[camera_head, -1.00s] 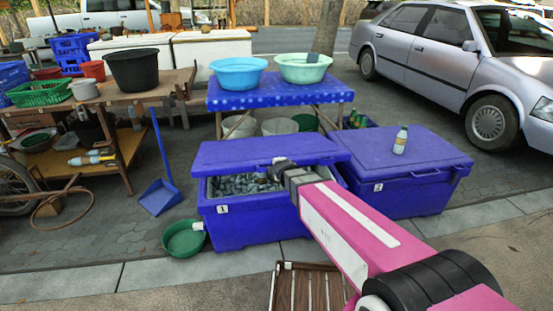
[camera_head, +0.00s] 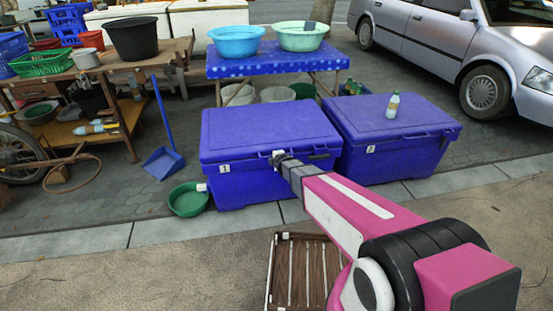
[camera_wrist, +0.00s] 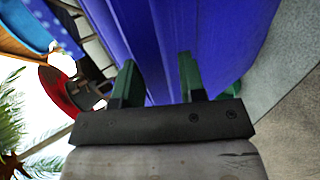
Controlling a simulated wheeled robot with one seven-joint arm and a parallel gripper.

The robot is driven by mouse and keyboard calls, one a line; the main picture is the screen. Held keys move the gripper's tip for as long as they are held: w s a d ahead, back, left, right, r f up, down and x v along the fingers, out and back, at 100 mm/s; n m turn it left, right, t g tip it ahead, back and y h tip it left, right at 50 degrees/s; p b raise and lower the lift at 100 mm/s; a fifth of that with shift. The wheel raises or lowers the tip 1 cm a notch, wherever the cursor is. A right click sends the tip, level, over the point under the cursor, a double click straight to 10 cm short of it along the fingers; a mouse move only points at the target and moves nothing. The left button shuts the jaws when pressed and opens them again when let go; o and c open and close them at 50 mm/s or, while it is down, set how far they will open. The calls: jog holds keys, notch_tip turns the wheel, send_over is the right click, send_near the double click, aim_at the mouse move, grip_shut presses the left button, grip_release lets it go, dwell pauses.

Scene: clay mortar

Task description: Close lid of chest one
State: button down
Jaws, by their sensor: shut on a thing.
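Chest one (camera_head: 262,183) is a blue chest with a "1" label (camera_head: 225,168) on its front, and its lid (camera_head: 268,128) lies flat over it. The inside of the chest is hidden. My gripper (camera_head: 279,157) is at the front edge of the lid, near the middle. In the wrist view, my gripper (camera_wrist: 157,82) has its green fingers on either side of blue chest material and is shut on the lid's edge. The exact contact is hard to see.
Chest two (camera_head: 385,168) stands closed at the right with a bottle (camera_head: 392,105) on its lid. A green basin (camera_head: 188,201) is on the ground at the left. A slatted wooden crate (camera_head: 300,272) lies in front. A blue table (camera_head: 285,62) with basins stands behind.

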jog(key=c, duration=1.8)
grip_release()
jog(key=shift+f, duration=0.9)
jog(key=o, duration=0.8)
jog(key=shift+s+d+r, duration=0.1)
jog(key=v, duration=1)
jog(key=shift+s+r, duration=0.15)
jog(key=shift+r, duration=0.35)
